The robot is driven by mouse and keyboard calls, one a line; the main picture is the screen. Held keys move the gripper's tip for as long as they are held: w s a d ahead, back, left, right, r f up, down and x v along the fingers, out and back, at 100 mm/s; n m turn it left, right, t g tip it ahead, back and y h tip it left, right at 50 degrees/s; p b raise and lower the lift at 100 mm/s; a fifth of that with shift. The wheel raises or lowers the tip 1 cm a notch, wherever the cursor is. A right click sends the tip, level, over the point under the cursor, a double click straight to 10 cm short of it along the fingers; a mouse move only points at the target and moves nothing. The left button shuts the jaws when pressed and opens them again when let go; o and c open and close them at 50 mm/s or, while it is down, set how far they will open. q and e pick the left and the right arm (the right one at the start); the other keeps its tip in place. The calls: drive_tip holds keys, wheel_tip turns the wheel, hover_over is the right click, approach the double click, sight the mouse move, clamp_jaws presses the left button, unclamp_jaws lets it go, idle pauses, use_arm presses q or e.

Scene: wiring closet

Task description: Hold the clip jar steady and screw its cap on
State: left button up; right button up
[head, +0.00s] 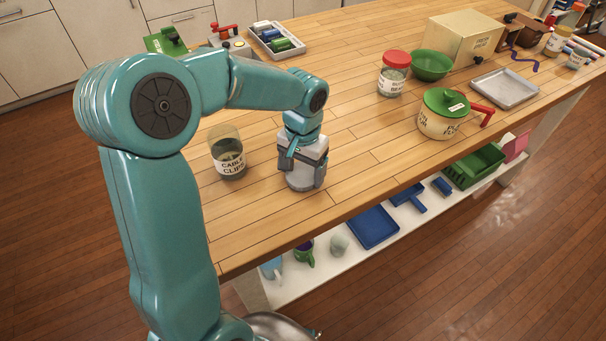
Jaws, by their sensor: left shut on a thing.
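The clip jar (231,165) is a clear glass jar with a white "CABLE CLIPS" label. It stands upright on the wooden bench with its top open and dark contents low inside. My left gripper (305,178) points down just to the right of the jar, apart from it. Its dark fingers are shut on a grey round thing (301,186), low over or on the bench. This looks like the cap, but the gripper hides most of it. My right gripper is not in view.
Behind are a tray of coloured items (270,50), a red-lidded jar (391,82), a green bowl (431,65), a green-lidded pot (437,126) and a grey metal tray (503,92). The bench's front edge is close to the gripper. Bare wood lies right of the gripper.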

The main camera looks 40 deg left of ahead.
sight(303, 174)
use_arm(q)
drive_tip(key=shift+r+p, duration=3)
drive_tip(key=shift+r, duration=0.95)
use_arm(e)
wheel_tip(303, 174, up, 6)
use_arm(q)
drive_tip(key=shift+f, duration=0.1)
drive_tip(key=w+d+f+m, duration=0.1)
drive_tip(key=w+d+f, duration=0.1)
drive_tip(key=d, duration=0.5)
drive_tip(key=w+d+f+m, duration=0.1)
drive_tip(key=w+d+f, duration=0.2)
drive_tip(key=d, duration=0.5)
drive_tip(key=shift+w+d+f+m, duration=0.15)
drive_tip(key=shift+w+m, duration=0.15)
drive_tip(key=shift+m, duration=0.1)
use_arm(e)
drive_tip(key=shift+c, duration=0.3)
